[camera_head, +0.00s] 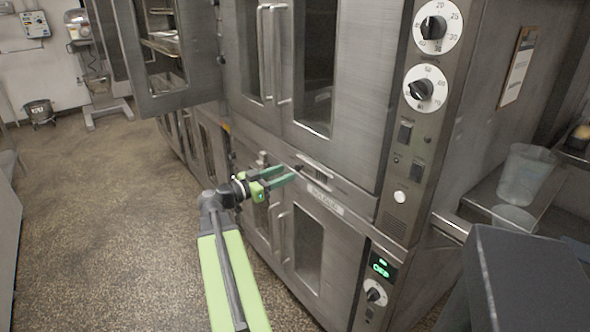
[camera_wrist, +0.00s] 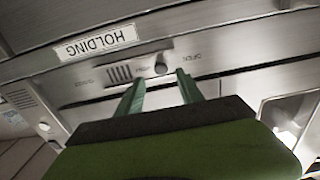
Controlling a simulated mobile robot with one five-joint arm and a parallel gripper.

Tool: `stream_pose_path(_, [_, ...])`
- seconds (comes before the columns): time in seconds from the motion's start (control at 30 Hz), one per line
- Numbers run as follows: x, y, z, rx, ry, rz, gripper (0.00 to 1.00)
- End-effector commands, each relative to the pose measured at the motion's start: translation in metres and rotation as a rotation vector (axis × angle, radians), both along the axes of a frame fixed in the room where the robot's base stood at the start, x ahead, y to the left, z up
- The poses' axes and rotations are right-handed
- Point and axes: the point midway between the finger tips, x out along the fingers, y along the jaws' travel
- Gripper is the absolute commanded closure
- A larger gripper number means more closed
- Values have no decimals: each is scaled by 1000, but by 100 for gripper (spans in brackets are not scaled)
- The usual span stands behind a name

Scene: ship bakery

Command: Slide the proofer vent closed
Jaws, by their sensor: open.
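The proofer vent (camera_wrist: 121,73) is a slotted metal plate on the steel panel between the upper and lower doors. It also shows in the head view (camera_head: 318,173). Its round slider knob (camera_wrist: 161,69) sits at the end of the slots, on the side of the upside-down word OPEN. My gripper (camera_head: 286,173) is open, with green fingers pointing at the panel near the vent. In the wrist view the fingertips (camera_wrist: 158,77) lie on either side of the knob in the picture. I cannot tell whether they touch it or how far off they are.
A HOLDING label (camera_wrist: 97,43) is beside the vent. Door handles (camera_head: 277,225) stand out below, and taller ones (camera_head: 272,55) above. An upper door (camera_head: 160,60) hangs open at the left. The control panel (camera_head: 418,110) is at the right. The floor (camera_head: 90,210) at the left is clear.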

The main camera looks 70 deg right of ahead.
Motion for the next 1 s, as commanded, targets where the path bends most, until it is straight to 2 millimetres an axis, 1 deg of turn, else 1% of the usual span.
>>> stream_pose_path(0.03, [-6,-11,0,0,0,-2,56])
stream_pose_path(0.1, [-14,-22,0,0,0,-3,56])
stream_pose_path(0.23, [-23,-36,0,0,0,-1,56])
stream_pose_path(0.37, [-27,-42,0,0,0,1,56])
stream_pose_path(0.6, [-27,-43,0,0,0,1,56])
stream_pose_path(0.67, [-27,-43,0,0,0,1,63])
stream_pose_path(0.93, [-27,-42,0,1,-1,1,98])
stream_pose_path(0.97, [-27,-42,0,1,-1,1,100])
stream_pose_path(1.0, [-27,-42,0,1,-1,1,100])
